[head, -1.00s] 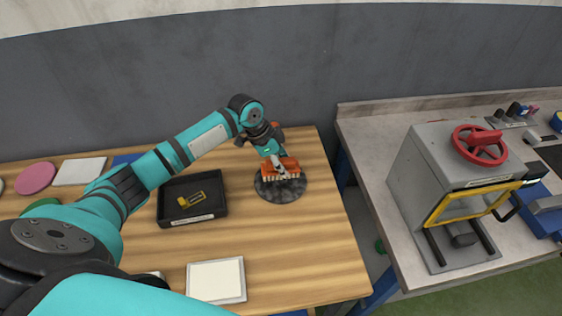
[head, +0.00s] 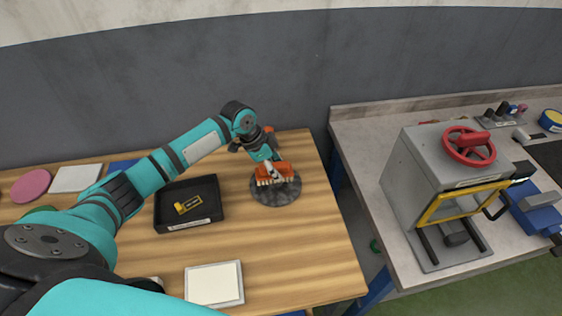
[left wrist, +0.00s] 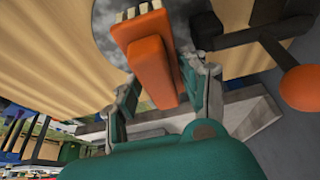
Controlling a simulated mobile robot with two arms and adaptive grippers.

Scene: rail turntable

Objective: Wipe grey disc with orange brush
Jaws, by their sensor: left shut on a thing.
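The grey disc (head: 285,194) lies on the wooden table near its right end, mottled dark grey. The orange brush (head: 272,174), with pale bristles, is over the disc's left and middle part, bristles down. Whether the bristles touch the disc I cannot tell for sure. My left gripper (head: 268,158) is shut on the brush from above. In the left wrist view the orange brush (left wrist: 150,65) sits between the fingers of my left gripper (left wrist: 165,98), with the bristles at the top edge. Part of the disc is hidden behind the brush. My right gripper is not in view.
A black tray (head: 190,226) holding a yellow item (head: 188,204) is left of the disc. A white-topped square plate (head: 214,284) lies nearer. A pink disc (head: 31,186) is at far left. A grey box machine with a red wheel (head: 469,146) stands on the right bench.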

